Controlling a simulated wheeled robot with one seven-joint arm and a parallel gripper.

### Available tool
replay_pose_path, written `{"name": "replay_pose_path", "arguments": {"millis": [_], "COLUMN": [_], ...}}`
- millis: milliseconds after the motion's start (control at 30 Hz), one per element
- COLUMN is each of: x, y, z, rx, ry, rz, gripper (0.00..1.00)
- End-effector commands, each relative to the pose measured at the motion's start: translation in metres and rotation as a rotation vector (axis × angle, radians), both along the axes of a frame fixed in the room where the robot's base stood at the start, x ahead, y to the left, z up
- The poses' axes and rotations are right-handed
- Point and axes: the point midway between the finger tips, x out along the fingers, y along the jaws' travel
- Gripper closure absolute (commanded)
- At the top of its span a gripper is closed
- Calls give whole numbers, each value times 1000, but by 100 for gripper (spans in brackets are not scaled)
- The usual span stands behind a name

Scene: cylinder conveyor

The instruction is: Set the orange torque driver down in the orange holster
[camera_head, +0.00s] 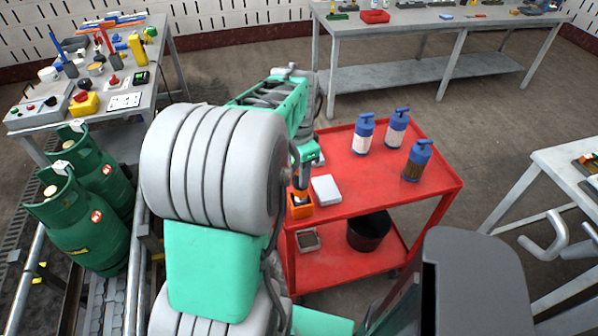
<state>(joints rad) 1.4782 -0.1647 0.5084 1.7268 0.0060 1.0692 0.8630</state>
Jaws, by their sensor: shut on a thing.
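The orange holster (301,211) stands at the near left corner of the red cart's top (340,205). The orange torque driver (296,196) is just above it or partly in its opening; I cannot tell which. My gripper (296,180) is shut on the driver, directly above the holster. The gripper's fingers are small and dark here, and my arm hides the left side of this spot.
A white box (326,189) lies just right of the holster. Several blue-topped bottles, one of them brown (417,160), stand farther back. A black bucket (370,232) and a grey tray (307,240) are on the lower shelf. The cart top's front right is clear.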

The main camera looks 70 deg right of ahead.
Motion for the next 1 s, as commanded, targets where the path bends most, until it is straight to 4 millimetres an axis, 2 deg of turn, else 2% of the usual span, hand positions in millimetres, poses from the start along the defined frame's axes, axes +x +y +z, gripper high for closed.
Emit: {"name": "replay_pose_path", "arguments": {"millis": [167,733,1000], "x": [0,0,0], "y": [-1,0,-1], "z": [-2,-30,-31], "rx": [-3,-2,-3], "ry": [0,-1,0], "rz": [0,0,0], "gripper": [100,100,100]}}
